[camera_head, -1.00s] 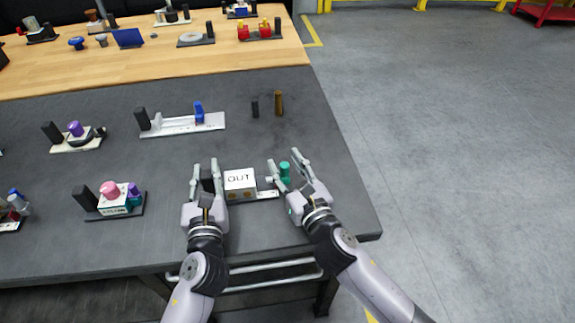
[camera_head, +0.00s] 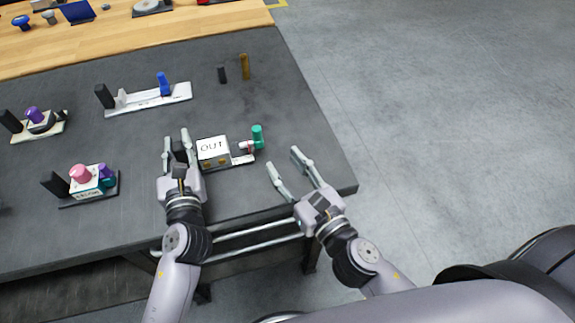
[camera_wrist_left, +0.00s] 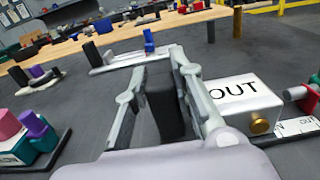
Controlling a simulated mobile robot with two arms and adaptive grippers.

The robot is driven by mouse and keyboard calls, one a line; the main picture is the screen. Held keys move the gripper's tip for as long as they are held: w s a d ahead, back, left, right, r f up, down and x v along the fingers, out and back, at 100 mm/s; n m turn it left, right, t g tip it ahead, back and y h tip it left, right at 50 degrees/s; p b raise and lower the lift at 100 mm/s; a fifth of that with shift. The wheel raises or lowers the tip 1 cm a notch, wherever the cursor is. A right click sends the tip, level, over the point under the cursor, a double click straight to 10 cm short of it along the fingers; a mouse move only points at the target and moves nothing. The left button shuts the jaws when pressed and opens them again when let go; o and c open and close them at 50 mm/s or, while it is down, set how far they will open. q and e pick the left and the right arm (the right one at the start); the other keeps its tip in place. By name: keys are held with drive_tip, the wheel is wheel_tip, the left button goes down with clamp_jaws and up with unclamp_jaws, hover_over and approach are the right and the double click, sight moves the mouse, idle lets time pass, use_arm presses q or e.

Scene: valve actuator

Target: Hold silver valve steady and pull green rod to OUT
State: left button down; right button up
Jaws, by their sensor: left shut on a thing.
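The silver valve is a pale box (camera_head: 213,152) with an OUT label on top and brass knobs on its front. It also shows in the left wrist view (camera_wrist_left: 245,100). The green rod (camera_head: 257,137) stands upright at the right end of a shaft, apart from the box, with a red part between them. My left gripper (camera_head: 176,136) is shut on the black post (camera_wrist_left: 165,105) at the valve's left end. My right gripper (camera_head: 283,160) is open and empty, in front and to the right of the green rod, not touching it.
A white slider fixture with a blue handle (camera_head: 164,85) lies behind. A pink-knobbed fixture (camera_head: 80,174) stands left of my left gripper. Two small posts, one black (camera_head: 222,75) and one brown (camera_head: 244,66), stand farther back. The table's right edge is close to my right gripper.

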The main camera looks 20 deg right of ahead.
use_arm(q)
drive_tip(key=shift+f, duration=0.2)
drive_tip(key=c, duration=1.4)
unclamp_jaws()
drive_tip(key=shift+c, duration=0.2)
drive_tip(key=shift+o, duration=0.7)
drive_tip(key=shift+r, duration=0.15)
